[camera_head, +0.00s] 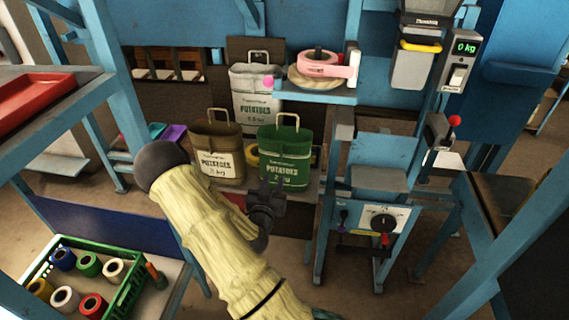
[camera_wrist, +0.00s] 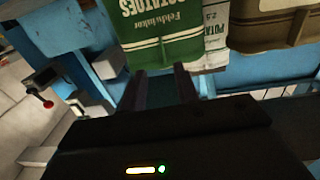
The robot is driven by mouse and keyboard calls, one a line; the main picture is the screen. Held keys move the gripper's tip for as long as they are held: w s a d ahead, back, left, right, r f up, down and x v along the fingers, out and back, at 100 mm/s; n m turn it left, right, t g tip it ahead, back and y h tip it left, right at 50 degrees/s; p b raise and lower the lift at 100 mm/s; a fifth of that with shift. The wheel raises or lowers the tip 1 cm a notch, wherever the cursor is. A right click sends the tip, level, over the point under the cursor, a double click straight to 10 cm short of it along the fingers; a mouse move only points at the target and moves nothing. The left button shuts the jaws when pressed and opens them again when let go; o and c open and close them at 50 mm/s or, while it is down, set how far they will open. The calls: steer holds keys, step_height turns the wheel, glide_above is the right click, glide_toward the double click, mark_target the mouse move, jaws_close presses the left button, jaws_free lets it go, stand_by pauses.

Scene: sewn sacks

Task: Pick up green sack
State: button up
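The green sack (camera_head: 284,158) stands upright with a pale loop handle at its top, between a brown sack on its left and the blue machine frame on its right. My gripper (camera_head: 265,190) is in front of its lower left part in the head view. In the wrist view, which looks upside down, the green sack (camera_wrist: 165,30) lies just beyond the fingertips. The two dark fingers of my gripper (camera_wrist: 160,72) are apart with nothing between them. I cannot tell whether a finger touches the sack.
A brown sack (camera_head: 217,150) stands close on the left and a white sack (camera_head: 256,95) behind. A blue shelf (camera_head: 320,96) holds a pink tape dispenser (camera_head: 322,66). A blue machine (camera_head: 375,210) stands right. A green crate (camera_head: 128,290) of spools is lower left.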

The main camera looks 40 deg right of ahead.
mark_target(280, 158)
steer(key=p+x, duration=0.1)
steer(key=x, duration=0.4)
steer(key=p+x, duration=0.1)
steer(key=x, duration=0.1)
steer(key=p+x, duration=0.1)
steer(key=x, duration=0.1)
steer(key=shift+w+d+r, duration=0.2)
steer(key=shift+w, duration=0.1)
steer(key=shift+w+d+f+p, duration=0.1)
steer(key=shift+w+d+p, duration=0.1)
steer(key=shift+d+p, duration=0.1)
steer(key=shift+a, duration=0.1)
jaws_close()
